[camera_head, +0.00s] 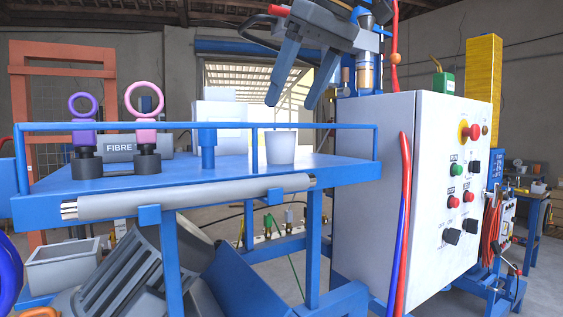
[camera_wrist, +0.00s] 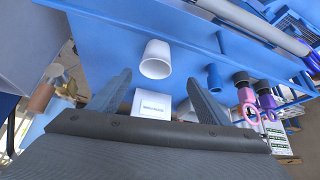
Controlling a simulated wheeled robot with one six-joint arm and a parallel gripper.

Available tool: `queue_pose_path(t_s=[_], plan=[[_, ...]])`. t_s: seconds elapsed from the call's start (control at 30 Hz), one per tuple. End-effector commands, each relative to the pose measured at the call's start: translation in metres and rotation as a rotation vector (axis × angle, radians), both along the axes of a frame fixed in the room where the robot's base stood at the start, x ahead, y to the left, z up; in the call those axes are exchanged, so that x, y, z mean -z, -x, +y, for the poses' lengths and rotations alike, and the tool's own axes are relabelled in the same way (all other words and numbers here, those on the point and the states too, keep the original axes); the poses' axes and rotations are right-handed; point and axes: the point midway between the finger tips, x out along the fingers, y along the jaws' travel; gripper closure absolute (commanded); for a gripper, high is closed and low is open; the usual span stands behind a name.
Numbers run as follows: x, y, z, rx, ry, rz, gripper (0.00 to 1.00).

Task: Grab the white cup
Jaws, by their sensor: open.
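The white cup (camera_head: 281,147) stands upright on the blue shelf (camera_head: 235,172), near its right end and behind the front rail. My gripper (camera_head: 290,103) is open and empty, with its fingers pointing down, above the shelf and a little above the cup in the head view. In the wrist view the cup (camera_wrist: 156,59) lies ahead of the two spread fingers of my gripper (camera_wrist: 165,80), roughly between them and apart from both.
A blue rail (camera_head: 330,127) runs around the shelf. A blue post (camera_head: 208,148), a pink-ringed part (camera_head: 146,132) and a purple-ringed part (camera_head: 84,136) stand left of the cup. A grey control cabinet (camera_head: 420,180) stands close on the right.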

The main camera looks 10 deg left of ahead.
Motion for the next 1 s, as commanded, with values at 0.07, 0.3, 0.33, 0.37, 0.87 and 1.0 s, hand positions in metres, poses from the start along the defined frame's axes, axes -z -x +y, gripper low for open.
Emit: queue_pose_path(t_s=[0.07, 0.3, 0.33, 0.37, 0.87, 1.0], plan=[[0.009, -0.003, 0.0, 0.0, 0.0, 0.0, 0.29], [0.022, -0.006, 0.005, -0.004, 0.001, 0.002, 0.29], [0.024, -0.007, 0.007, -0.004, 0.0, 0.001, 0.29], [0.027, -0.008, 0.008, -0.005, 0.0, 0.003, 0.29], [0.079, -0.026, 0.025, -0.001, 0.0, 0.001, 0.29], [0.083, -0.027, 0.026, 0.0, 0.001, 0.001, 0.29]])
